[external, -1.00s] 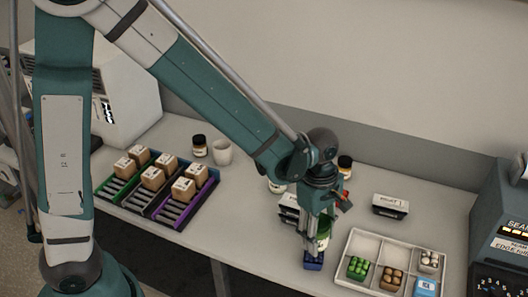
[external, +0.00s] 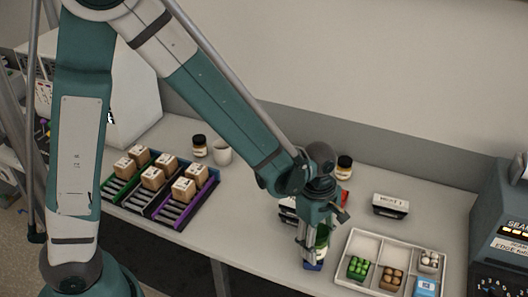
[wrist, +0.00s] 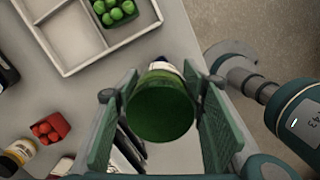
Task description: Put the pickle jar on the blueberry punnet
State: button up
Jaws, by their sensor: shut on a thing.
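The pickle jar has a green lid and shows in the wrist view (wrist: 160,108) between my jaws. In the external view the jar (external: 322,243) is upright in my gripper (external: 314,240), which points down near the table's front edge. My gripper is shut on it; the jaws also show on both sides of the lid in the wrist view (wrist: 160,115). The blueberry punnet (external: 312,266) is a small blue box right under the jar, mostly covered. I cannot tell whether the jar touches it.
A white divided tray (external: 345,245) with green, brown and white produce punnets stands just right. In the wrist view a red punnet (wrist: 50,128) and a yellow-labelled jar (wrist: 17,154) lie at left. A black-and-white box (external: 390,205) stands behind the tray. Crates of cartons (external: 183,220) are far left.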

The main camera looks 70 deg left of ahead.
jog(key=shift+f, duration=0.25)
jog(key=o, duration=1.2)
jog(key=shift+o, duration=0.2)
jog(key=shift+r, duration=0.25)
jog(key=shift+s+a+r+p, duration=0.1)
jog(key=shift+a+r, duration=0.15)
jog(key=shift+r, duration=1.7)
jog(key=shift+s+a+r+p, duration=0.1)
jog(key=shift+a+r, duration=0.1)
jog(key=shift+r, duration=1.8)
jog(key=shift+s+a+r+p, duration=0.1)
jog(key=shift+a+r, duration=0.15)
jog(key=shift+r, duration=1.7)
jog(key=shift+r, duration=0.1)
